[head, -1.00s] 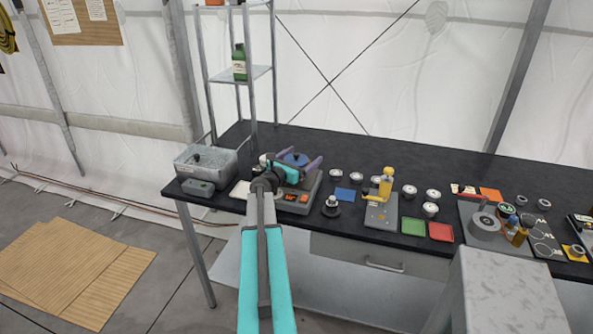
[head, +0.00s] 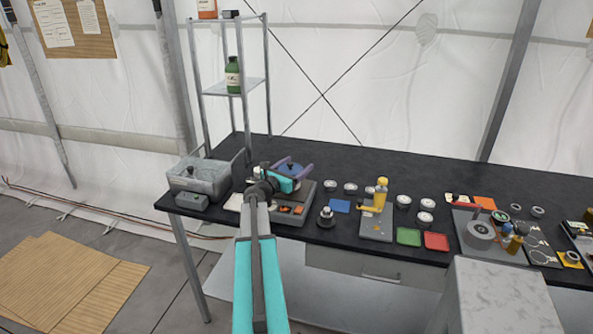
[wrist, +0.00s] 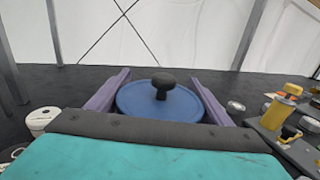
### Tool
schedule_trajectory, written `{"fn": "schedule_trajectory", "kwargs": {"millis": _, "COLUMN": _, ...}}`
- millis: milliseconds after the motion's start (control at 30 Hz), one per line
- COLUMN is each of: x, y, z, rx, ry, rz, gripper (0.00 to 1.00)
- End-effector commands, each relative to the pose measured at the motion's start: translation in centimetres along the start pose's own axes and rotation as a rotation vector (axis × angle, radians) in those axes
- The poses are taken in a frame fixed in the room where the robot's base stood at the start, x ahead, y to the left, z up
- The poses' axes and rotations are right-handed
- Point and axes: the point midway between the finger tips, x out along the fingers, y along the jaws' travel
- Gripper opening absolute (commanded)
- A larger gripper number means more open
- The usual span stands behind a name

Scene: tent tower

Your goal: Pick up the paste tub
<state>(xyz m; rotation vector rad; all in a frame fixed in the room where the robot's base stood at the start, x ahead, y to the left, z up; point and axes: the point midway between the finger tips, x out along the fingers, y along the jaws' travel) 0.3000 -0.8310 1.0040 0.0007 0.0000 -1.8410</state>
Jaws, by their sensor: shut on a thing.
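The paste tub appears to be the round thing with a blue lid and black knob (wrist: 160,101) in the wrist view; its label is not visible. My gripper (wrist: 162,94) has its purple fingers on either side of the tub, shut on it. In the head view, the blue lid (head: 289,168) shows between the fingers, above a grey device with orange buttons (head: 290,209). My teal wrist hides the tub's lower part, so I cannot tell whether it touches the device.
A yellow-handled press (head: 378,209), several small tins and green (head: 408,237) and red (head: 436,241) trays are right. The rear bench is mostly clear.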

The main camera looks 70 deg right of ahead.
Motion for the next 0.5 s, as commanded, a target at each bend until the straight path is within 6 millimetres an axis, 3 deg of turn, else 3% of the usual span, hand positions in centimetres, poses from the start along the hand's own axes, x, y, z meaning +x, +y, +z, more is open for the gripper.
{"fn": "schedule_trajectory", "kwargs": {"millis": 267, "x": -0.1, "y": 0.0, "z": 2.6, "rx": 0.002, "ry": -0.003, "rz": 0.0, "gripper": 0.43}}
{"fn": "schedule_trajectory", "kwargs": {"millis": 500, "x": -2.8, "y": -1.6, "z": 2.7, "rx": 0.0, "ry": -0.001, "rz": 0.001, "gripper": 0.43}}
